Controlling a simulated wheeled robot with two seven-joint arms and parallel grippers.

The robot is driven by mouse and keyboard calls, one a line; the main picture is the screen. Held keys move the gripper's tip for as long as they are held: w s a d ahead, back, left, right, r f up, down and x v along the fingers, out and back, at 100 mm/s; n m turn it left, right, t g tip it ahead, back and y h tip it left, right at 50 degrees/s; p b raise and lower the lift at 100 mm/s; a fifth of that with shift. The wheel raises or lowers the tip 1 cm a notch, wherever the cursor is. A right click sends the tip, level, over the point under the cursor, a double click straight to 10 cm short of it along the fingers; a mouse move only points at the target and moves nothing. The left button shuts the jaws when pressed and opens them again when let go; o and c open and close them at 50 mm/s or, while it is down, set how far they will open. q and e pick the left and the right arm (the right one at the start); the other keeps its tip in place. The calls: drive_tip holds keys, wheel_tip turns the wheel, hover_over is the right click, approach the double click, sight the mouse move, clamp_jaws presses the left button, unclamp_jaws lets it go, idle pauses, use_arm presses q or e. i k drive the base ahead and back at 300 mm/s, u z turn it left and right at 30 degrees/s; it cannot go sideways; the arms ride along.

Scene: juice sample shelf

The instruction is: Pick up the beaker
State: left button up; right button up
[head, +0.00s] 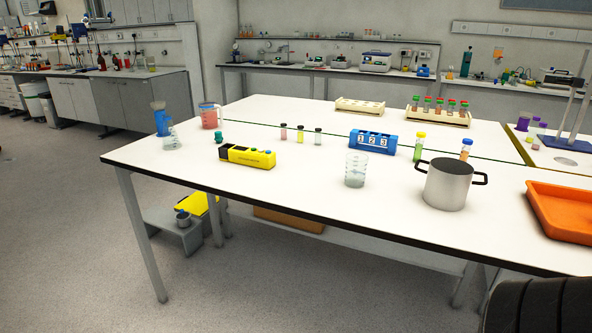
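A clear glass beaker (356,172) stands upright near the front edge of the white table (300,185), left of a steel pot. A jug-like beaker (210,117) with pinkish-red liquid stands at the table's left, farther back. Neither of my grippers is in view. A dark ribbed shape at the lower right corner may be part of my arm; I cannot tell. Nothing touches the clear beaker.
The steel pot (446,187) with black handles and an orange tray (563,212) are to the right. A blue numbered rack (373,142) is behind the beaker. A yellow-black box (247,156) and a small flask (171,140) are left. The table between box and beaker is clear.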

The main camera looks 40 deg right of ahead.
sight(356, 163)
drive_tip(key=u, duration=0.05)
drive_tip(key=i, duration=1.35)
drive_tip(key=z, duration=1.95)
